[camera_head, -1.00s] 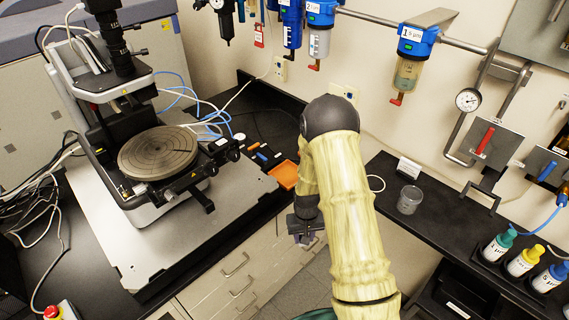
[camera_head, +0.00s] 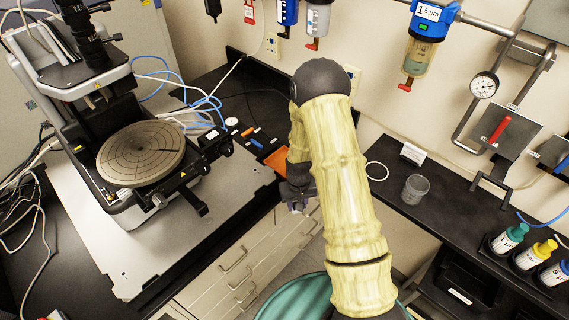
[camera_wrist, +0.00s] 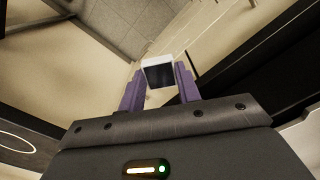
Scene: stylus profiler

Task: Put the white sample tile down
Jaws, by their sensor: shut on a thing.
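The white sample tile (camera_wrist: 158,63) is between the two purple fingers of my gripper (camera_wrist: 159,85) in the wrist view. Its edge looks white and the face toward the camera is dark. In the head view my gripper (camera_head: 297,200) hangs at the end of the arm, in front of the drawer fronts and right of the profiler's bench. The tile is too small to make out clearly there. The round grooved stage (camera_head: 140,153) of the profiler is to the left, with nothing seen lying on it.
An orange tray (camera_head: 277,159) lies on the black bench behind my gripper. A clear cup (camera_head: 415,189) and several capped bottles (camera_head: 510,238) stand on the right bench. The grey base plate (camera_head: 110,240) has bare room. Filters and a gauge (camera_head: 484,86) hang on the wall.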

